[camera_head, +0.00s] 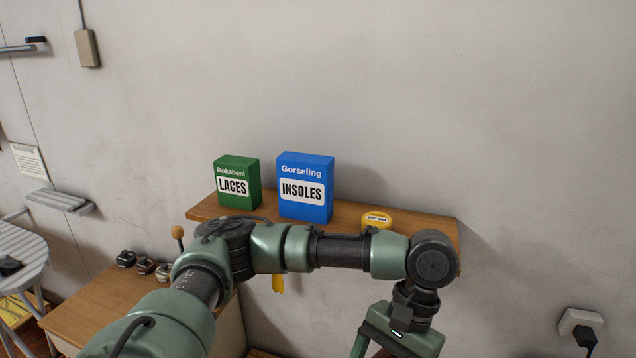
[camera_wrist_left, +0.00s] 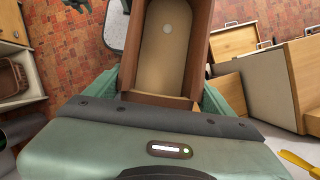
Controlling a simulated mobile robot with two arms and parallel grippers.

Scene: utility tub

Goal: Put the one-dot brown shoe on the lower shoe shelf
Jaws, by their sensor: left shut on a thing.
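My left gripper (camera_head: 395,338) is at the bottom right of the head view, pointing down below the wall shelf. The frame's lower edge cuts off its fingertips. In the left wrist view its green fingers (camera_wrist_left: 160,95) are shut on the brown shoe (camera_wrist_left: 168,60), one on each side. The shoe has raised brown walls and a tan inside with one pale dot near its far end. A small green and dark piece (camera_wrist_left: 78,4) at the wrist view's top edge looks like part of my right gripper; its jaws are unclear. I cannot identify the lower shoe shelf for certain.
A wall shelf (camera_head: 347,213) carries a green LACES box (camera_head: 237,184), a blue INSOLES box (camera_head: 305,188) and a yellow tin (camera_head: 376,220). A wooden bench (camera_head: 100,305) stands lower left. The wrist view shows wooden cabinets (camera_wrist_left: 265,85) right and a compartment with a brown object (camera_wrist_left: 12,77) left.

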